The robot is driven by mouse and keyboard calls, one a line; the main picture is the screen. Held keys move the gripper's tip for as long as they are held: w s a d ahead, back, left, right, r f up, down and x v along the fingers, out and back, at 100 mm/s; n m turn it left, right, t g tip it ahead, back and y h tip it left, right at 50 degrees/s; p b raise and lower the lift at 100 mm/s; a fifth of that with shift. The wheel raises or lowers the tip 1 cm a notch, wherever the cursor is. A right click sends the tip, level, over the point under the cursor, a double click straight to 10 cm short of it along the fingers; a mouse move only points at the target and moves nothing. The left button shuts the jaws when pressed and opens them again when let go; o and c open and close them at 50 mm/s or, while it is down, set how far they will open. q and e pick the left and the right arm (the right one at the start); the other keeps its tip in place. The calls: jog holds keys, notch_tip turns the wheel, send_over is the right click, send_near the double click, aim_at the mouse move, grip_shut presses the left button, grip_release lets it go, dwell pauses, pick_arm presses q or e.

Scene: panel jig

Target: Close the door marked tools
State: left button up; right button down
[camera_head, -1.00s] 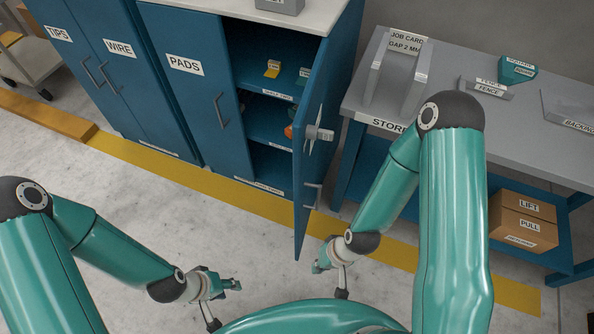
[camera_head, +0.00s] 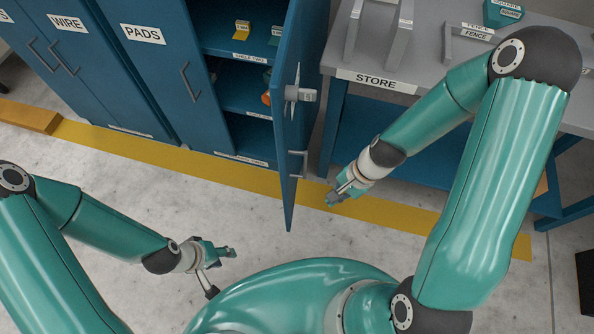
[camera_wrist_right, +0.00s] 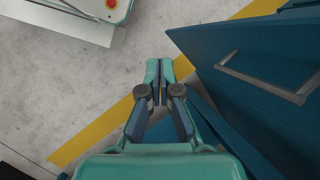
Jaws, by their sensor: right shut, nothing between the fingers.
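The open blue cabinet door (camera_head: 291,130) stands out from the cabinet, seen nearly edge-on, with a grey latch piece (camera_head: 300,94) and a handle (camera_head: 298,163) on it. No tools marking is readable on it. In the right wrist view a blue door panel (camera_wrist_right: 225,50) with a bar handle (camera_wrist_right: 265,78) fills the right side. My right gripper (camera_head: 340,195) is just right of the door's lower part, apart from it; it also shows in the right wrist view (camera_wrist_right: 160,68), shut and empty. My left gripper (camera_head: 230,252) is low, left of the door; its finger opening is unclear.
The cabinet's open shelves (camera_head: 240,90) hold small items. A closed door marked PADS (camera_head: 165,70) is left of them. A grey workbench marked STORE (camera_head: 376,81) stands right of the open door. The floor (camera_head: 130,175) in front is clear, with a yellow stripe (camera_head: 200,165).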

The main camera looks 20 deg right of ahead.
jog(key=w+d+r+m+t+y+b, duration=0.3)
jog(key=w+r+m+b, duration=0.15)
jog(key=r+m, duration=0.5)
jog(key=b, duration=0.3)
send_near(287, 170)
notch_tip(287, 170, down, 4)
jog(key=a, duration=0.3)
pick_arm(q)
notch_tip(287, 170, down, 9)
jog(key=shift+r, duration=0.2)
pick_arm(e)
jog(key=shift+w+a+m+t, duration=0.35)
jog(key=shift+w+a, duration=0.1)
jog(key=shift+w, duration=0.1)
pick_arm(q)
jog(key=shift+f, duration=0.1)
pick_arm(e)
jog(key=shift+f, duration=0.1)
